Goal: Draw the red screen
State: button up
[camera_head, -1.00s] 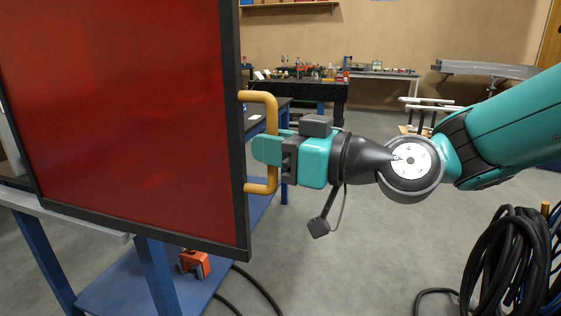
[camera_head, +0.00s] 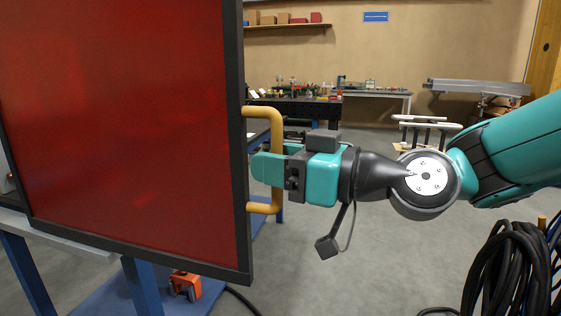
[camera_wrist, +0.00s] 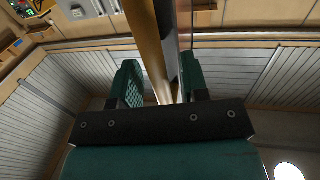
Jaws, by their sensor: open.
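The red screen (camera_head: 120,130) is a large dark-framed panel standing upright at the left of the head view. A yellow bracket-shaped handle (camera_head: 264,111) is fixed to its right edge. My gripper (camera_head: 272,160) is at the middle of the handle, pointing left at the frame. In the wrist view, the handle bar (camera_wrist: 150,45) runs between the two teal fingers (camera_wrist: 160,80), with a visible gap, so the jaws are open around it. The near finger hides part of the handle in the head view.
A blue workbench (camera_head: 205,296) with an orange device (camera_head: 185,285) on its low shelf stands behind the screen. Black coiled cables (camera_head: 510,265) hang at the lower right. A white-railed cart (camera_head: 425,130) is farther back. Grey floor (camera_head: 350,270) below my gripper is clear.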

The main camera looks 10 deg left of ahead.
jog(key=b+v, duration=0.7)
jog(key=v, duration=1)
jog(key=shift+d, duration=0.2)
jog(key=shift+f, duration=0.1)
